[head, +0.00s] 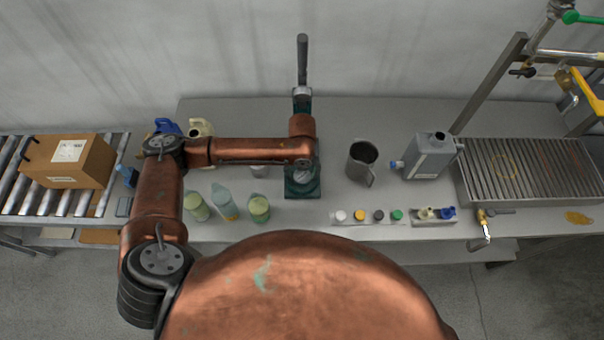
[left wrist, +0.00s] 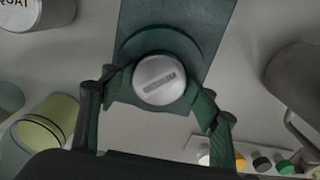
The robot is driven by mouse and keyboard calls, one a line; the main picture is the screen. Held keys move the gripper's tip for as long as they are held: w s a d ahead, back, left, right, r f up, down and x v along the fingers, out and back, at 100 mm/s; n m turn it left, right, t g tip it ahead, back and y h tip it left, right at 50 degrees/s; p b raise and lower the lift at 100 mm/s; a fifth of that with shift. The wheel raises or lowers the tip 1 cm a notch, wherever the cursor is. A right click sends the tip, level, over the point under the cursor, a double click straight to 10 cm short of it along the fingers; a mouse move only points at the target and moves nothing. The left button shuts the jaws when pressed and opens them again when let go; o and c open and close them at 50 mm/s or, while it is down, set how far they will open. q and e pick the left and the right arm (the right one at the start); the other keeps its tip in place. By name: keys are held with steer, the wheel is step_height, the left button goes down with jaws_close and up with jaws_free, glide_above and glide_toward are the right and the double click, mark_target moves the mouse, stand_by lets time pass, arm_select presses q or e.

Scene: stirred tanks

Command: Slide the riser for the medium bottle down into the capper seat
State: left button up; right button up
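The capper is a dark green stand with a tall lever (head: 302,60); its base (head: 303,190) stands on the bench. My left gripper (head: 303,170) is above this base, partly hidden by my arm in the head view. In the left wrist view, the green fingers (left wrist: 160,90) press on both sides of a round pale grey riser (left wrist: 160,80) with a raised bar on top. The riser is over the front part of the capper's round seat (left wrist: 150,45). I cannot tell whether its underside touches the seat. My right gripper does not show.
Several bottles with greenish contents, one of them here (head: 259,208), stand left of the capper. A grey jug (head: 362,163) and a grey canister (head: 430,160) stand to the right. A row of coloured caps (head: 360,216) lies along the front edge.

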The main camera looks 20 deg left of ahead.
mark_target(302, 175)
arm_select(q)
steer(key=o, duration=0.3)
steer(key=shift+s+f, duration=0.1)
steer(key=shift+f, duration=0.5)
steer(key=shift+r, duration=0.1)
step_height(302, 175, up, 14)
steer(key=shift+f, duration=0.2)
stand_by(0.4)
